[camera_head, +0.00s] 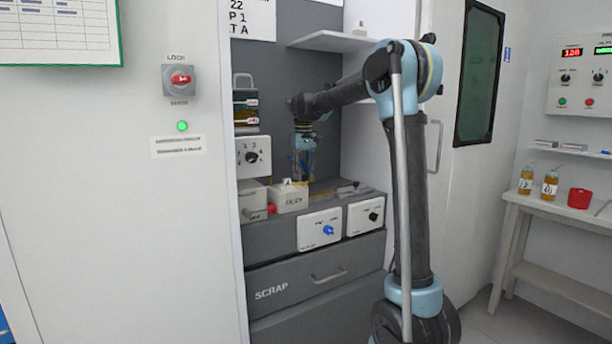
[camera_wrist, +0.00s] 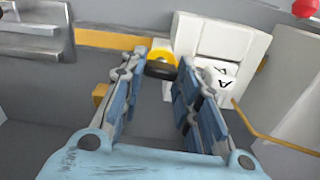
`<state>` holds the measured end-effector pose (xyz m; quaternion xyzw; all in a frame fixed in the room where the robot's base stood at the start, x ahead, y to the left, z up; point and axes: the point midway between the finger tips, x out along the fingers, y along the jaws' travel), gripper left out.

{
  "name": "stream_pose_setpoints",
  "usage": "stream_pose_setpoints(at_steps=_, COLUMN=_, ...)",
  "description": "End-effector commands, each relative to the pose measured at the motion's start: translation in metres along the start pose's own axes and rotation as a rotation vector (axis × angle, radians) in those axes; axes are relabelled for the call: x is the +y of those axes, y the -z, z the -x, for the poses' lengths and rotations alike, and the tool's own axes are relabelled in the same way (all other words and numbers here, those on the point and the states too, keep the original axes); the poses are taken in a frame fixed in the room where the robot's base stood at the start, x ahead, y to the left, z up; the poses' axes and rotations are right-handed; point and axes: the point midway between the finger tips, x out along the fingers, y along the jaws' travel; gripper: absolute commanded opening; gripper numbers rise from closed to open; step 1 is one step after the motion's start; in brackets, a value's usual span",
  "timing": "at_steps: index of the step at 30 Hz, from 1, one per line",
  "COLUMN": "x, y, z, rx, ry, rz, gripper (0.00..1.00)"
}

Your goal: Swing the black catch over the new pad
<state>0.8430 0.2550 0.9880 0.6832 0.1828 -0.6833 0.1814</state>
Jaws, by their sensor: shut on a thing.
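My gripper (camera_head: 303,174) reaches down into the grey station in the head view. In the wrist view its two blue-grey fingers (camera_wrist: 165,68) are shut on the black catch (camera_wrist: 160,72), a small dark piece between the fingertips. A yellow rounded part (camera_wrist: 161,57) sits right against the catch. Just right of the fingers is a white piece marked A (camera_wrist: 222,77), in front of a white block (camera_wrist: 212,45). I cannot tell which of these parts is the new pad. In the head view the arm and gripper hide the catch.
A white box (camera_head: 291,200) and a red knob (camera_head: 272,209) are close by the gripper. Dial panels (camera_head: 320,230) line the front, above the SCRAP drawer (camera_head: 315,277). A shelf (camera_head: 335,42) hangs above. A thin orange rod (camera_wrist: 275,138) runs right of the fingers.

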Motion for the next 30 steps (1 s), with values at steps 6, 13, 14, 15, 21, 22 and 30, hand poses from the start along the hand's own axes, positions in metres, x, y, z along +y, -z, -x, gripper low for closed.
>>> stream_pose_setpoints(at_steps=6, x=0.0018, y=-0.0015, z=-0.0003, rx=-0.003, ry=-0.003, rz=0.066, gripper=0.06)
stream_pose_setpoints(at_steps=13, x=0.0026, y=-0.0018, z=-0.0004, rx=-0.004, ry=-0.004, rz=0.088, gripper=0.06)
stream_pose_setpoints(at_steps=14, x=0.0027, y=-0.0018, z=-0.0004, rx=-0.004, ry=-0.004, rz=0.089, gripper=0.06)
stream_pose_setpoints(at_steps=15, x=0.0028, y=-0.0018, z=-0.0004, rx=-0.004, ry=-0.004, rz=0.089, gripper=0.06)
stream_pose_setpoints(at_steps=21, x=0.0033, y=-0.0020, z=-0.0005, rx=-0.005, ry=-0.005, rz=0.088, gripper=0.06)
stream_pose_setpoints(at_steps=22, x=0.0034, y=-0.0020, z=-0.0005, rx=-0.005, ry=-0.005, rz=0.088, gripper=0.06)
stream_pose_setpoints(at_steps=30, x=0.0024, y=-0.0013, z=-0.0003, rx=-0.003, ry=-0.003, rz=0.088, gripper=0.50)
